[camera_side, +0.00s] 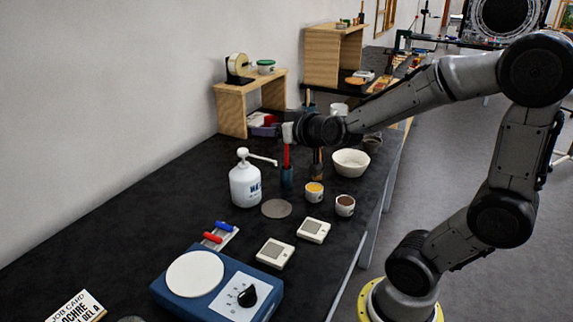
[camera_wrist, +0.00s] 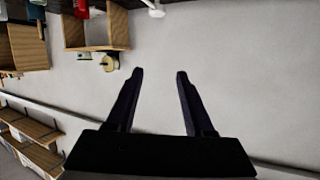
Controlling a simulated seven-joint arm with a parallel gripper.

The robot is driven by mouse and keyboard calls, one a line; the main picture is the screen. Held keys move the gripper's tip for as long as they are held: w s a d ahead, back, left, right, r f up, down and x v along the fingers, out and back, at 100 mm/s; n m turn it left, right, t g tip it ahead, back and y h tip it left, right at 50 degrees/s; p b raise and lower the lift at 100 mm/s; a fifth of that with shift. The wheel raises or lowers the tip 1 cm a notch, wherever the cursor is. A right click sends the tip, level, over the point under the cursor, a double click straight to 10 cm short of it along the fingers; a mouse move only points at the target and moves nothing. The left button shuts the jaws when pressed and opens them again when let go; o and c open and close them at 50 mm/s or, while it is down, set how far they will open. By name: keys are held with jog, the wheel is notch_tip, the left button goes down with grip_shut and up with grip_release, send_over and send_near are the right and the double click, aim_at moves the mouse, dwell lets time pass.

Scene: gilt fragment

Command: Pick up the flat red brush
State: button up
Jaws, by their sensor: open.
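A slim red upright thing (camera_side: 287,157), which looks like the red brush, stands in a blue holder (camera_side: 287,178) on the dark bench in the side view. I cannot tell whether it is flat. My gripper (camera_side: 289,132) is at the height of its top end, level and pointing left; whether they touch is unclear. In the wrist view my gripper (camera_wrist: 159,75) is open, with only pale wall between its fingers. No brush shows between them there.
A darker brush-like thing (camera_side: 317,164) stands just right of the holder. A white pump bottle (camera_side: 245,184) is in front on the left. A white bowl (camera_side: 350,162) and two small cups, yellow (camera_side: 314,192) and brown (camera_side: 345,205), are to the right. A wooden shelf (camera_side: 233,115) stands behind.

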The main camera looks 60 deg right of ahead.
aim_at(286, 163)
jog(key=s+d+f+m+h, duration=0.25)
jog(key=d+h, duration=0.45)
jog(key=d, duration=0.4)
notch_tip(286, 163, down, 13)
jog(key=x, duration=1.3)
jog(key=shift+w+f+m, duration=0.2)
jog(key=shift+m, duration=0.25)
grip_shut()
